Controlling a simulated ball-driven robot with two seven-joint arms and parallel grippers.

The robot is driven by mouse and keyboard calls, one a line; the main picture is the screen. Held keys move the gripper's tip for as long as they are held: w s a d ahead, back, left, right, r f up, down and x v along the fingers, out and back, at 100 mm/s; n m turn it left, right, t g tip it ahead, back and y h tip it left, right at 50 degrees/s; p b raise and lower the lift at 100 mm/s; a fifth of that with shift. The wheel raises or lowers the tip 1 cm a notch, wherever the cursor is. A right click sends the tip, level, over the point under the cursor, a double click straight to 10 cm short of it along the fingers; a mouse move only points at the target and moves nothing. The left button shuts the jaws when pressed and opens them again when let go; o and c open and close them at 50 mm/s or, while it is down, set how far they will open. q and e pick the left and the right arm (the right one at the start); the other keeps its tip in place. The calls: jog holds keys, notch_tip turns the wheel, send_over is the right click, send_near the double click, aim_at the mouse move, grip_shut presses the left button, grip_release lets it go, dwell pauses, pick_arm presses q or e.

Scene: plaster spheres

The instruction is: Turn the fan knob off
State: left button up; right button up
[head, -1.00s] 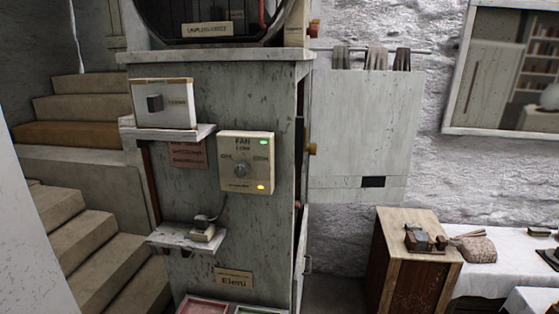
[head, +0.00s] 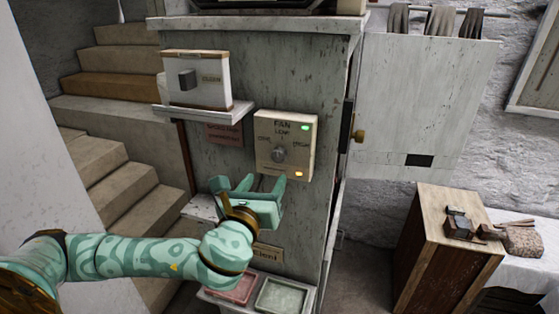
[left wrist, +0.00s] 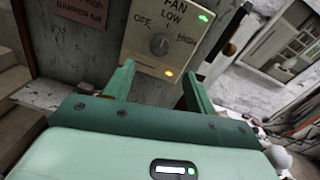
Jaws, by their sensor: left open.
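The cream fan panel (head: 298,128) is fixed to the front of the grey cabinet. It is marked OFF at left, LOW at top and HIGH at right. Its grey round fan knob (head: 278,155) is in the panel's middle and also shows in the left wrist view (left wrist: 159,44). I cannot tell surely which mark it points to. A green light and an amber light glow on the panel's right side. My left gripper (head: 250,184) is open and empty, just below the knob and apart from it. In the left wrist view its fingers (left wrist: 157,71) point up towards the panel. My right gripper is out of view.
A second box with a square knob (head: 198,80) stands on a shelf (head: 205,112) left above the panel. A lower shelf (head: 198,207) is partly behind my left gripper. Red and green trays (head: 283,295) lie below. An open cabinet door (head: 425,100) is at right.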

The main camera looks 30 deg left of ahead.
aim_at(278, 158)
pick_arm(q)
jog(key=p+x, duration=0.1)
jog(key=x, duration=0.9)
jog(key=shift+w+p, duration=0.2)
jog(key=shift+p, duration=0.1)
jog(key=c, duration=1)
